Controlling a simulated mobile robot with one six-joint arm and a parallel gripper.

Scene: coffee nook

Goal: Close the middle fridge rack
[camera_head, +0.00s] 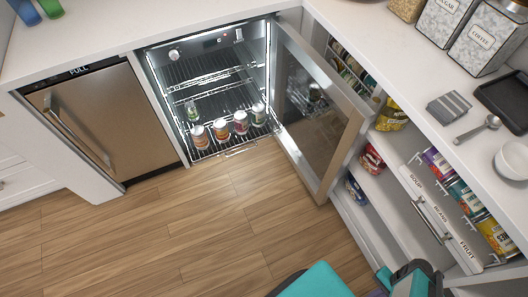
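The fridge (150,62) stands open under the counter, lit inside. Its glass door (312,105) is swung wide to the right. Wire racks show inside, one above another. An upper wire rack (205,84) looks empty and sits back inside. How far each rack is pulled out is hard to tell. Teal parts of my arm show at the bottom edge; my gripper's fingers are not in view.
Left of the fridge is a closed brown-fronted appliance (95,115) with a bar handle. On the right, a pulled-out drawer (437,215) holds cans, beside open shelves with snack bags (391,116). The wooden floor (200,225) before the fridge is clear.

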